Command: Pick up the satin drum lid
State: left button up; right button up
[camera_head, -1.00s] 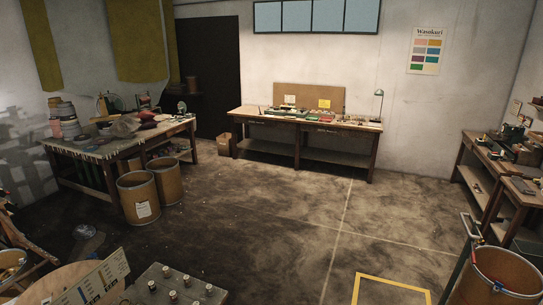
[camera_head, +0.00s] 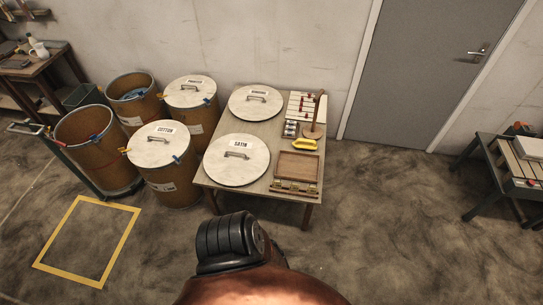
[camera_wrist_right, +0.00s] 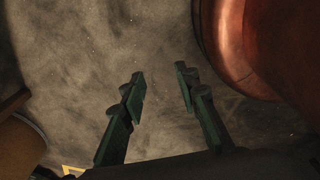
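The satin drum lid (camera_head: 236,165) is a round pale disc with a handle and a label reading SATIN. It lies flat on the front left of a small table (camera_head: 271,131). Part of my own arm shows below the table in the head view, apart from the lid. My right gripper (camera_wrist_right: 160,88) shows in the right wrist view with its two fingers apart and nothing between them, above bare floor. The lid does not show in that view. My left gripper is not in view.
Another lid (camera_head: 256,102) lies behind on the same table, beside a wooden tray (camera_head: 296,168) and a yellow tape-like item (camera_head: 304,144). Brown drums stand left, including a lidded one marked COTTON (camera_head: 172,186). A yellow floor square (camera_head: 62,222) and a grey door (camera_head: 424,75) flank free floor.

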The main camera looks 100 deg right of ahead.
aim_at(233, 160)
jog(key=z, duration=3.6)
